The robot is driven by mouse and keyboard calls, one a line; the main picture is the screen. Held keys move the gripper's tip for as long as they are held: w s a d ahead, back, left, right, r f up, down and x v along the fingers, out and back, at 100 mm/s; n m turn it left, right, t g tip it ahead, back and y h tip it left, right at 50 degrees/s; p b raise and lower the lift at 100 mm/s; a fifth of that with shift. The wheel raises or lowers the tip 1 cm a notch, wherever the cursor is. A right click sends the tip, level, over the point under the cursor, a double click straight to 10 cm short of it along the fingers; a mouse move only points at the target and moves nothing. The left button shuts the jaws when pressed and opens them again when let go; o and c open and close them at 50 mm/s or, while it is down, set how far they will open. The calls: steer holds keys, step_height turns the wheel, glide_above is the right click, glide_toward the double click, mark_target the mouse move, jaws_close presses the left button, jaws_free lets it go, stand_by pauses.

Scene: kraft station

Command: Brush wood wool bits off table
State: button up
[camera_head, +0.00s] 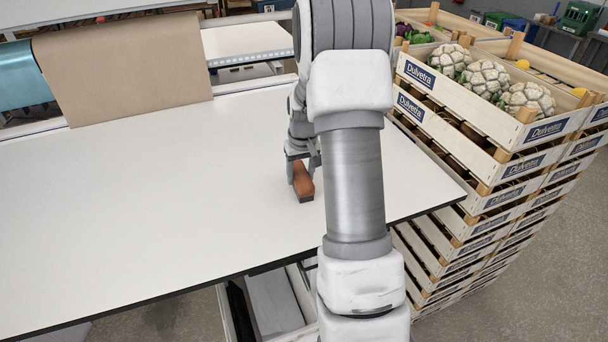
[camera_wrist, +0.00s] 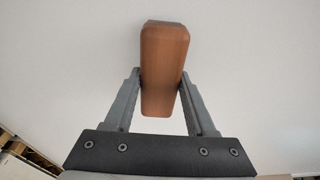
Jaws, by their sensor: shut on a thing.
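My gripper (camera_wrist: 161,97) is shut on a brown wooden brush (camera_wrist: 164,65). In the head view the brush (camera_head: 303,180) is at or just above the white table (camera_head: 130,200), right of the table's middle; I cannot tell whether it touches. Dark bristles show faintly at its lower end in the head view. The fingers grip the brush from both sides in the wrist view. No wood wool bits can be made out on the visible tabletop. My arm hides part of the table's right side.
Stacked wooden crates (camera_head: 470,165) with cauliflowers (camera_head: 485,78) stand close against the table's right end. An open bin (camera_head: 270,305) is below the front edge. The left tabletop is clear.

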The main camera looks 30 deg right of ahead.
steer(key=r, duration=0.1)
steer(key=r+p, duration=0.1)
steer(key=r, duration=0.1)
steer(key=shift+w+a+p, duration=0.1)
steer(key=shift+a+p, duration=0.15)
steer(key=shift+p, duration=0.05)
steer(key=shift+r+p, duration=1.6)
steer(key=shift+r, duration=1)
